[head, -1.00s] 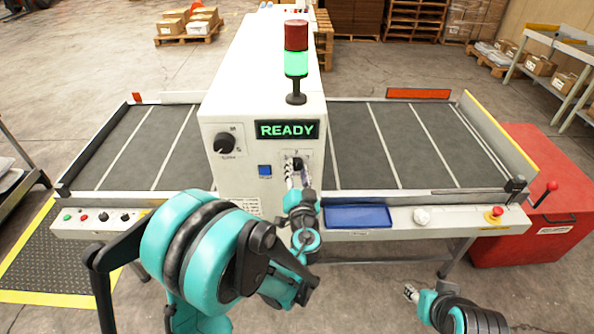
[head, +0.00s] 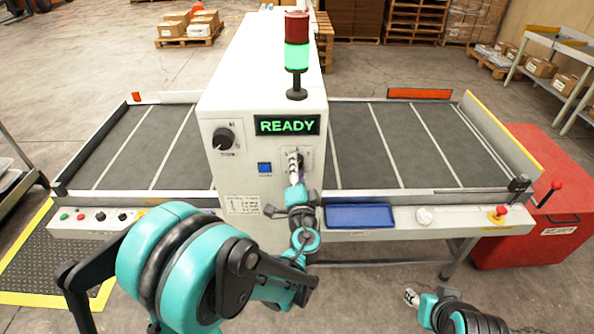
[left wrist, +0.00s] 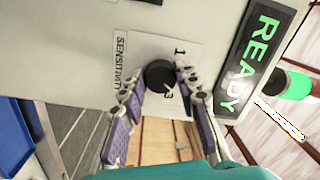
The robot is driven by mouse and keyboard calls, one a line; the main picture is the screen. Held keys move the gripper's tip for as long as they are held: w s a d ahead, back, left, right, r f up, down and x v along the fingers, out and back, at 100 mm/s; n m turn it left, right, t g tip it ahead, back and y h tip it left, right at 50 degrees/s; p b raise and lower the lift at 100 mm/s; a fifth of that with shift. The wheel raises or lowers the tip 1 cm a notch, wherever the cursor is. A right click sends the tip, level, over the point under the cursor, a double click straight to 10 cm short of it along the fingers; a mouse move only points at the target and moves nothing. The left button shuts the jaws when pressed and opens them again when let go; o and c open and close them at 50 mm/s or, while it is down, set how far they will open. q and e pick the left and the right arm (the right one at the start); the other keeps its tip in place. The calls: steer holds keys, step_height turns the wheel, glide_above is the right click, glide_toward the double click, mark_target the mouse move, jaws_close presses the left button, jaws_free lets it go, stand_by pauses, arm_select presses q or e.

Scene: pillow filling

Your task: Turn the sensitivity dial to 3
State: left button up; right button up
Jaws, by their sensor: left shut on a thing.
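The black sensitivity dial (left wrist: 159,75) sits on a pale plate marked SENSITIVITY on the white machine's front. In the left wrist view a 1 and a 3 show beside it; I cannot read its pointer for certain. My left gripper (left wrist: 158,88) is shut on the dial, one finger on either side. In the head view the left gripper (head: 296,163) covers most of the dial, below the green READY display (head: 287,125). My right gripper (head: 411,297) hangs low at the right, away from the machine; its finger opening is too small to tell.
A larger black knob (head: 223,138) and a blue button (head: 264,168) are left of the dial. A blue tray (head: 360,216), a white crumpled thing (head: 424,216) and a red stop button (head: 497,212) lie along the front ledge. A signal tower (head: 297,55) stands on top.

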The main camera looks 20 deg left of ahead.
arm_select(q)
steer(key=m+b, duration=0.1)
steer(key=m, duration=0.4)
steer(key=shift+m+t, duration=0.3)
steer(key=shift+m, duration=0.2)
steer(key=o, duration=1.2)
steer(key=shift+c, duration=0.2)
steer(key=r+v, duration=0.1)
steer(key=v, duration=1.1)
steer(key=shift+f, duration=0.45)
steer(key=shift+a, duration=0.15)
